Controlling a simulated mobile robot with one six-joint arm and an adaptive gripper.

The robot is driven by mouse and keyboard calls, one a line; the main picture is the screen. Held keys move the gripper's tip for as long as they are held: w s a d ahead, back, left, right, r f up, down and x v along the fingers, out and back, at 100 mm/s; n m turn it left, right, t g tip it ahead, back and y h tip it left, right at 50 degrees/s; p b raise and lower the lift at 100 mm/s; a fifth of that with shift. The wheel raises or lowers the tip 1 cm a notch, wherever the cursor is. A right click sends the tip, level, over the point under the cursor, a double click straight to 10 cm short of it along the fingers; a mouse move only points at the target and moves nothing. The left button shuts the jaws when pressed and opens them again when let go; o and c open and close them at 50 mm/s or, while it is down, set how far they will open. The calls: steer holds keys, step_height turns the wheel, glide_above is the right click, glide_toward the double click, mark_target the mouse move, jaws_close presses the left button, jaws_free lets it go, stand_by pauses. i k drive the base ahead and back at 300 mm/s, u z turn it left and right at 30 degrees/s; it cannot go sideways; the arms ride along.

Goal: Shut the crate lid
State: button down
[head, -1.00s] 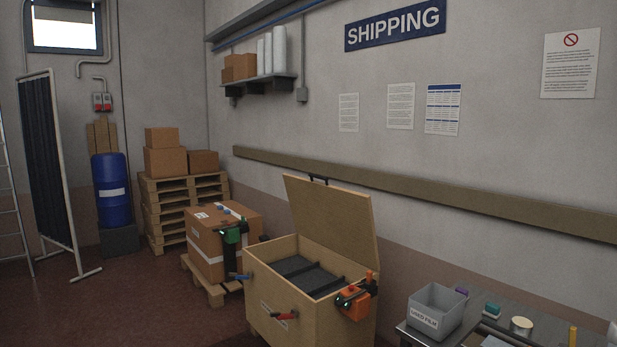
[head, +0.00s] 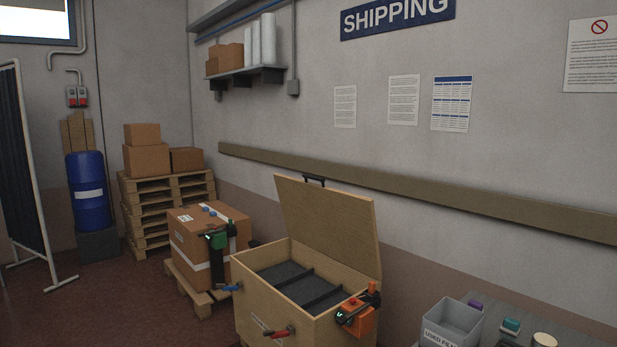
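The wooden crate (head: 255,305) stands on the floor in the lower middle of the head view. Its lid (head: 330,228) is open, standing up at the back and leaning slightly toward the wall. A dark handle (head: 314,181) sits on the lid's top edge. Dark grey padding with dividers (head: 300,284) shows inside the crate. A red-handled item (head: 279,332) and a blue-handled item (head: 231,288) are at the crate's front side. An orange tool (head: 358,318) is at its right side. The crate's bottom is cut off by the frame. My gripper is not in view.
A strapped carton (head: 185,247) with a green and black tool (head: 217,255) sits on a pallet behind the crate. A grey bin (head: 451,322) and small items stand on a bench at right. Open red floor (head: 110,315) lies to the left.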

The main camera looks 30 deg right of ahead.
mark_target(341, 225)
steer(key=u, duration=0.25)
steer(key=i, duration=1.55)
steer(key=z, duration=0.5)
steer(key=i, duration=0.7)
steer(key=z, duration=0.85)
steer(key=i, duration=0.65)
steer(key=z, duration=0.3)
